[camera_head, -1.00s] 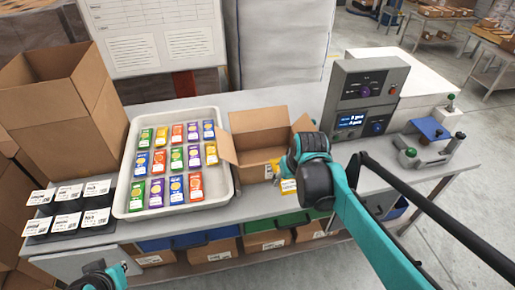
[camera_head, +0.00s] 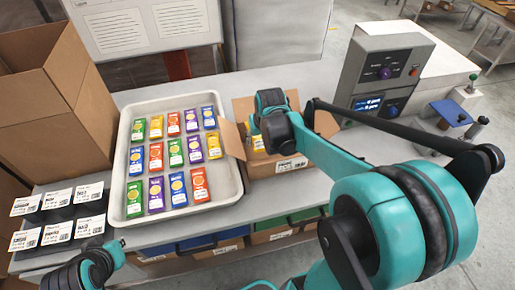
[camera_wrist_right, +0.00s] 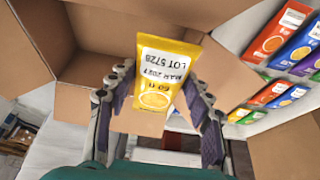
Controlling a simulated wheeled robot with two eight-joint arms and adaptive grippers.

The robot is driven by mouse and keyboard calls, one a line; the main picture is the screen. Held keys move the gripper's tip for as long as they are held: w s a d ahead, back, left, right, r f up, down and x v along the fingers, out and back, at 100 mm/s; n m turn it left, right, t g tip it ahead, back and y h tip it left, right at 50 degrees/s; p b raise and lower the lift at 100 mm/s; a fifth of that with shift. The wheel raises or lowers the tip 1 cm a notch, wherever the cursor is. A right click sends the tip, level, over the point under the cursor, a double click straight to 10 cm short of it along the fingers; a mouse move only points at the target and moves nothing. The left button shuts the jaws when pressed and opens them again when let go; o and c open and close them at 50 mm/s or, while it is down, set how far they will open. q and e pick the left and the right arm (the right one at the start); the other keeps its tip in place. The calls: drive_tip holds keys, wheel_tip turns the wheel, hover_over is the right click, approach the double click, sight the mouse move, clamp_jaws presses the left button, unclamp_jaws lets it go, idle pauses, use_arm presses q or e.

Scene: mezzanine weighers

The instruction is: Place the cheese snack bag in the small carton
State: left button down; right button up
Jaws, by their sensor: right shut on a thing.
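My right gripper (camera_head: 268,125) is shut on a yellow snack bag (camera_head: 257,143), taken as the cheese snack bag, at the small carton (camera_head: 283,167). In the right wrist view the bag (camera_wrist_right: 163,78) stands between the fingers of the gripper (camera_wrist_right: 158,82), its printed lot text upside down. The open carton (camera_wrist_right: 95,28) is behind and left of it in that view. My arm hides much of the carton's opening in the head view, so I cannot tell whether the bag is below its rim. My left gripper (camera_head: 105,256) is low at the left; its jaws are unclear.
A cream tray (camera_head: 235,188) with rows of coloured snack bags stands left of the carton. Black label holders (camera_head: 58,220) are at the left, before a tall open carton (camera_head: 45,110). A grey weigher console (camera_head: 385,72) stands right of the small carton.

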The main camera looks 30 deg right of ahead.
drive_tip(key=shift+w+a+f, duration=0.2)
drive_tip(key=shift+w+f, duration=0.25)
drive_tip(key=shift+w, duration=0.15)
wheel_tip(320, 180, down, 4)
drive_tip(key=shift+b, duration=0.9)
drive_tip(key=shift+r, duration=0.1)
